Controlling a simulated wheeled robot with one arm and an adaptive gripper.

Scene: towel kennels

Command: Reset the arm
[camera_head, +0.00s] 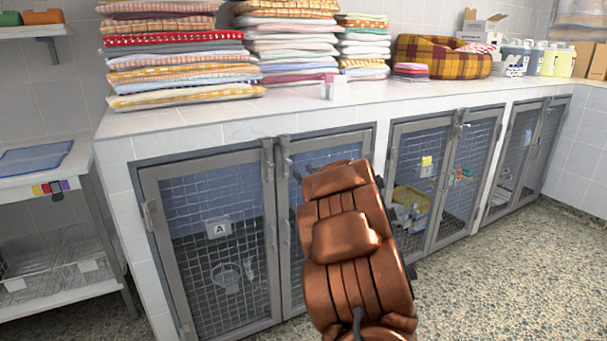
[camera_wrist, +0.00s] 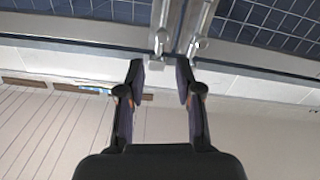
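My arm (camera_head: 350,245) shows copper-coloured in the head view, raised in front of the kennel doors right of the A door. My gripper is hidden behind it there. In the wrist view my gripper (camera_wrist: 160,78) has two dark fingers spread apart with nothing between them. Metal door fittings (camera_wrist: 175,40) of the kennel front show just beyond the fingertips. I cannot tell whether the fingers touch them.
Mesh kennel doors (camera_head: 222,248) line the counter front and look closed. Folded towel stacks (camera_head: 180,60) and a plaid pet bed (camera_head: 440,58) stand on the counter (camera_head: 215,112). A wire-shelf cart (camera_head: 45,180) stands at left. The speckled floor (camera_head: 500,285) at right is clear.

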